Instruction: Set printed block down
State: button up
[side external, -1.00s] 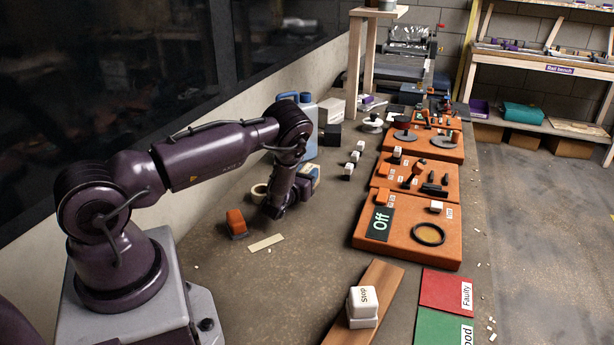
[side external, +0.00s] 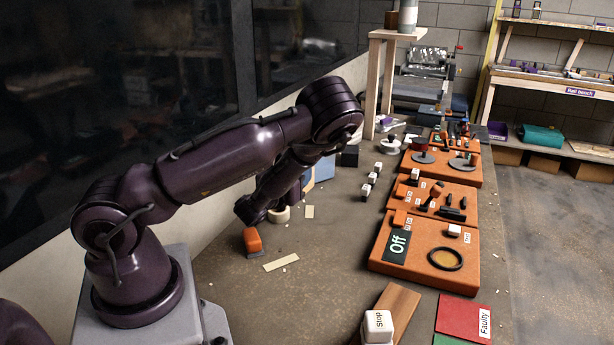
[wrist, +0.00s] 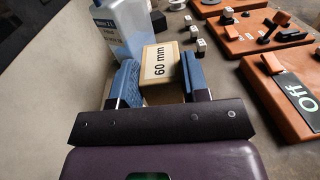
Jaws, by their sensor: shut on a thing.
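The printed block is pale wood-coloured with a dark border and the text "60 mm" (wrist: 161,63). It sits between the two blue fingers of my gripper (wrist: 160,80) in the wrist view, with its printed face toward the camera. My gripper is shut on it. In the side external view my wrist end is low over the left of the bench, near the tape roll (side external: 280,214). Whether the block touches the bench cannot be told.
An orange-handled thing (side external: 252,240) and a pale strip (side external: 281,263) lie on the near bench.

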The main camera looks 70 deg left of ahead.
jog(key=d+f+m+t+h, duration=0.2)
jog(key=d+f+m+h, duration=0.15)
jog(key=d, duration=0.55)
jog(key=shift+t+h, duration=0.3)
jog(key=shift+h, duration=0.25)
jog(key=shift+w+d+f, duration=0.1)
jog(key=shift+d+f, duration=0.05)
jog(key=shift+f, duration=1.3)
jog(key=shift+s+d+f, duration=0.1)
jog(key=shift+d+f, duration=0.1)
jog(key=shift+f, duration=1.25)
jog(key=shift+w+d+f, duration=0.1)
jog(key=shift+d+f, duration=0.05)
jog(key=shift+f, duration=1.3)
jog(key=shift+f, duration=0.2)
jog(key=o, duration=0.9)
jog(key=shift+o, duration=0.2)
jog(key=shift+r, duration=0.1)
